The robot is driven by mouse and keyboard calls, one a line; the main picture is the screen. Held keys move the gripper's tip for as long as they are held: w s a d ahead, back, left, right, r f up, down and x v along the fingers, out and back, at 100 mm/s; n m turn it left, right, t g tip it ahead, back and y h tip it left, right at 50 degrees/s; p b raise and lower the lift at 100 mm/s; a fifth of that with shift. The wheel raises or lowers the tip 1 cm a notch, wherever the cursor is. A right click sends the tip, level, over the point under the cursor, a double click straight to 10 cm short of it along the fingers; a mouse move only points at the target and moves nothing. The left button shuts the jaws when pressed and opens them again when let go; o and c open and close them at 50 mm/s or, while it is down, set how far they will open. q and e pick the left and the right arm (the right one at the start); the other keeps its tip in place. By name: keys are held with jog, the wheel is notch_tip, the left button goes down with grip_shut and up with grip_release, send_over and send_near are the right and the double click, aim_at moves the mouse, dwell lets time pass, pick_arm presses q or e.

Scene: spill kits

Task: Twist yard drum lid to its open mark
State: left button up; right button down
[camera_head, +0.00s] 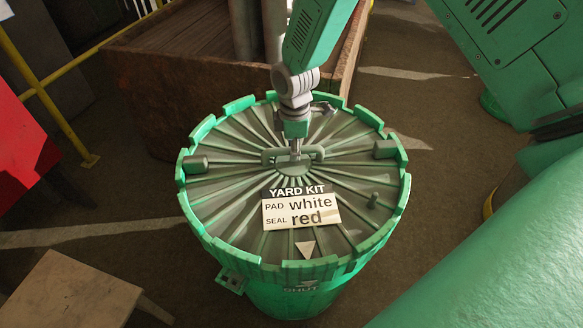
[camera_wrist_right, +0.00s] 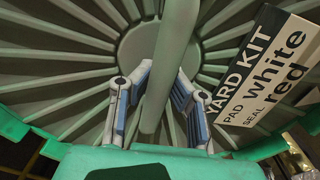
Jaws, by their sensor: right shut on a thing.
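The yard drum (camera_head: 262,290) is bright green with a notched rim. Its round grey ribbed lid (camera_head: 225,195) sits inside the rim. A label (camera_head: 300,207) on the lid reads "YARD KIT, PAD white, SEAL red". A pale triangle (camera_head: 305,249) on the lid points at the word "SHUT" (camera_head: 300,287) on the drum's front. My right gripper (camera_head: 295,153) comes down from above onto the bar handle (camera_head: 316,153) at the lid's centre. In the right wrist view its fingers (camera_wrist_right: 156,105) close on both sides of the bar (camera_wrist_right: 174,55). No open mark is readable. My left gripper is out of view.
A brown wooden crate (camera_head: 165,85) with grey cylinders stands behind the drum. A yellow rail (camera_head: 45,95) and a red object (camera_head: 28,150) are at left.

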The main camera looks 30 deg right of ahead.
jog(key=shift+r, duration=0.15)
dwell(0.3)
jog(key=shift+n+p, duration=0.35)
jog(key=shift+n, duration=0.15)
jog(key=shift+n+p, duration=0.65)
jog(key=shift+n, duration=0.35)
jog(key=shift+n+p, duration=0.45)
jog(key=shift+n, duration=0.35)
jog(key=shift+d+n, duration=0.1)
jog(key=shift+n, duration=0.2)
jog(key=shift+n+p, duration=0.55)
jog(key=shift+n, duration=0.15)
jog(key=shift+w+n+p, duration=0.15)
jog(key=shift+n+p, duration=0.9)
jog(key=shift+n, duration=0.25)
dwell(2.3)
jog(key=shift+f, duration=0.2)
dwell(0.3)
